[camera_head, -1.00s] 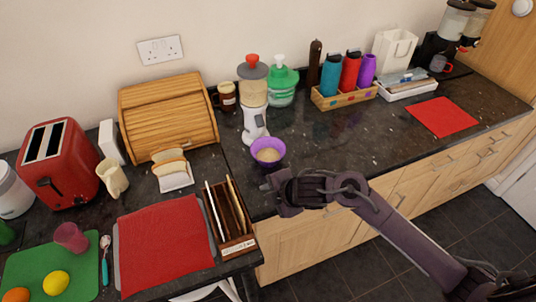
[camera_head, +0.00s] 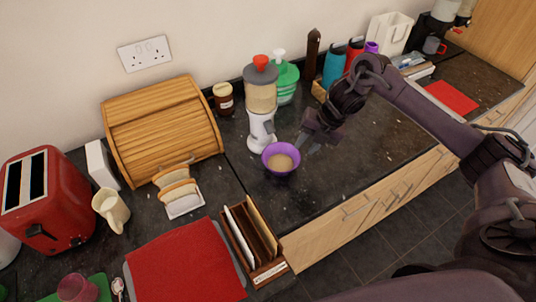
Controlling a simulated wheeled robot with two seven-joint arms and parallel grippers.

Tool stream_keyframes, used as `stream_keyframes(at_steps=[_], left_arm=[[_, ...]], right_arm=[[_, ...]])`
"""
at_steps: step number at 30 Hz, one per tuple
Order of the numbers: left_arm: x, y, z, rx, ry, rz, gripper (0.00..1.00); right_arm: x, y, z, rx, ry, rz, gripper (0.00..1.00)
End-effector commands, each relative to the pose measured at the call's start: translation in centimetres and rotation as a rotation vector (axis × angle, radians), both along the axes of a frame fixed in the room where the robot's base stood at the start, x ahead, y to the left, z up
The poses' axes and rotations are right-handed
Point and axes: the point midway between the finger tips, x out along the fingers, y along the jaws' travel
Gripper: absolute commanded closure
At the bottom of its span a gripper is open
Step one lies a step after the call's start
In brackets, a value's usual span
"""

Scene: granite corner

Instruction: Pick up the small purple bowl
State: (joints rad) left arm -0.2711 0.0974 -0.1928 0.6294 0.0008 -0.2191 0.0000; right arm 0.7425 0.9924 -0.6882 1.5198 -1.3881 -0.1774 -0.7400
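The small purple bowl (camera_head: 281,171) stands upright on the dark granite counter, just in front of a white dispenser (camera_head: 261,128). Something beige shows inside it. My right gripper (camera_head: 308,146) points down at the right side of the bowl, close to its rim. Its two fingertips look apart with nothing seen between them. I cannot tell whether a finger touches the rim. My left gripper is not in view.
A wooden rack (camera_head: 236,240) stands front left, a bread bin (camera_head: 160,130) at the left. Bottles stand behind my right arm. Counter to the bowl's right is clear.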

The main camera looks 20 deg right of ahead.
Motion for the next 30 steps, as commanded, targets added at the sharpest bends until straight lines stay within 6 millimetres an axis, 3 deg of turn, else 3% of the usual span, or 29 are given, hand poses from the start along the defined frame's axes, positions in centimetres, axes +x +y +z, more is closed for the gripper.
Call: stream_keyframes(at_steps=[11, 18, 25, 30], left_arm=[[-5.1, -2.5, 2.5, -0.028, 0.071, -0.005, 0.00], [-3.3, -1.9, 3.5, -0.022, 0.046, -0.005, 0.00], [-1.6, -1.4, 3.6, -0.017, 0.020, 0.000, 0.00], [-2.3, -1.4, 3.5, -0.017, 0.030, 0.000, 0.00]], right_arm=[[0.3, 1.5, -3.8, 0.001, 0.007, -0.001, 0.71], [0.8, 2.3, -6.8, 0.000, 0.003, -0.001, 0.71], [0.8, 2.4, -7.1, -0.001, 0.001, 0.000, 0.71], [0.9, 2.4, -7.1, -0.001, 0.001, -0.001, 0.91]])
